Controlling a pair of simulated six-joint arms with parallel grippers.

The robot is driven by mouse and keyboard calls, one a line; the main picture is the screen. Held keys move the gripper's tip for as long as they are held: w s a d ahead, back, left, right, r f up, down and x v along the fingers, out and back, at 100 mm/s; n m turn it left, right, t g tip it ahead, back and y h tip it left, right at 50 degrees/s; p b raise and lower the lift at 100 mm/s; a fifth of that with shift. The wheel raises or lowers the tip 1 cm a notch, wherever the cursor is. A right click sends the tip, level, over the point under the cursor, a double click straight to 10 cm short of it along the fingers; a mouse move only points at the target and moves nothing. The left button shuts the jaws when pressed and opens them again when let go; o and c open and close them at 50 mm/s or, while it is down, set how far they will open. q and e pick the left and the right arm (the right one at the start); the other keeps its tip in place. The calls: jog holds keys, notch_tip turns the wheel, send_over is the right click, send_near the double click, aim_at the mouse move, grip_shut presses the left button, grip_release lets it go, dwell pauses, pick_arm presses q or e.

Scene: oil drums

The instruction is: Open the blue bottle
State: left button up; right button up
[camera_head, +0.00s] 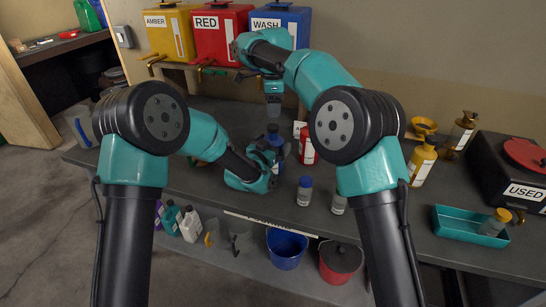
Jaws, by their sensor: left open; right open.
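A blue bottle (281,167) with a dark cap stands upright on the grey bench, partly hidden by my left gripper. My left gripper (283,152) is open low on the bench, with its fingers at the bottle; I cannot tell whether they touch it. My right gripper (274,108) points down, open, just above the bottle's cap, with a small gap that is hard to judge.
A red bottle (307,146) stands close to the right of the blue bottle. Yellow (170,34), red (219,35) and blue (280,24) drums with taps line the back. A yellow bottle (421,164), teal tray (455,223) and black "USED" box (500,170) are at right.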

aim_at(273, 126)
pick_arm(q)
jog(key=c, duration=1.7)
pick_arm(e)
jog(key=shift+f, duration=4)
jog(key=shift+c, duration=0.2)
